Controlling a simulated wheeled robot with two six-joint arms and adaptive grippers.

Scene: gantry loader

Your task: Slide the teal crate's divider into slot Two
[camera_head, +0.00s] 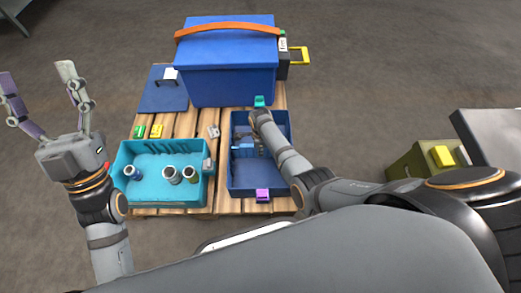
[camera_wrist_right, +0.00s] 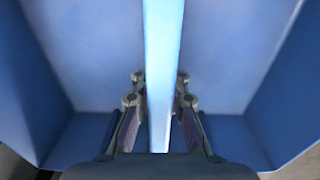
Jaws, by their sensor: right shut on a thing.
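The teal crate (camera_head: 150,198) stands at the left of the pallet, with several small cylinders in it. I see no divider standing in it. My right gripper (camera_head: 258,150) reaches down into a dark blue crate (camera_head: 236,183) to its right. There it is shut on a light blue divider (camera_wrist_right: 163,40), a thin upright panel between the two fingers in the right wrist view. In the head view the arm hides much of the divider (camera_head: 243,151). My left gripper (camera_head: 38,82) is open and empty, raised left of the teal crate. No slot label is readable.
A big blue bin (camera_head: 228,75) with an orange strap stands behind the crates. Small green and yellow blocks (camera_head: 156,131) lie behind the teal crate. A purple block (camera_head: 262,195) sits at the blue crate's front. An olive box (camera_head: 412,170) stands at right.

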